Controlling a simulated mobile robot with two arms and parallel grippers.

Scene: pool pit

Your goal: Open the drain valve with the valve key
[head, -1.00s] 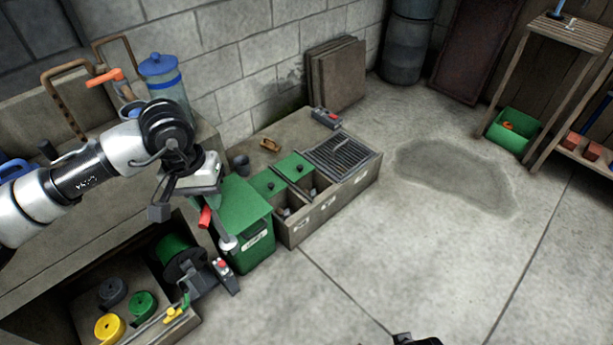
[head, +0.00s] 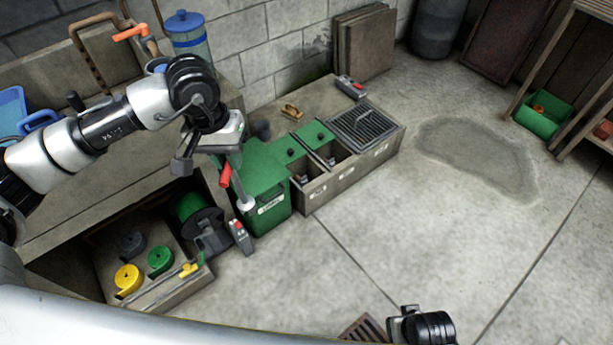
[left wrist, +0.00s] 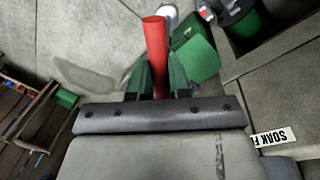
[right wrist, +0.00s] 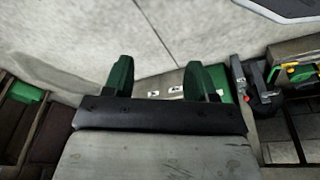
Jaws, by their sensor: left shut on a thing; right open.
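My left gripper (head: 222,163) is shut on the red handle (head: 225,175) of a tool that appears to be the valve key. Its grey shaft points down to a pale round end (head: 246,205), in front of the green bin. In the left wrist view the red handle (left wrist: 155,55) stands between the green fingers. The low concrete block (head: 350,182) has open compartments, green lids (head: 287,150) and a metal grate (head: 363,123). I cannot make out the drain valve. My right gripper (right wrist: 160,75) is open and empty; its arm shows at the head view's bottom edge.
A green lidded bin (head: 265,180) stands against the block. A small grey device with red (head: 240,236) is beside the reel. A rusty floor grate (head: 365,330) shows below. The middle floor is clear.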

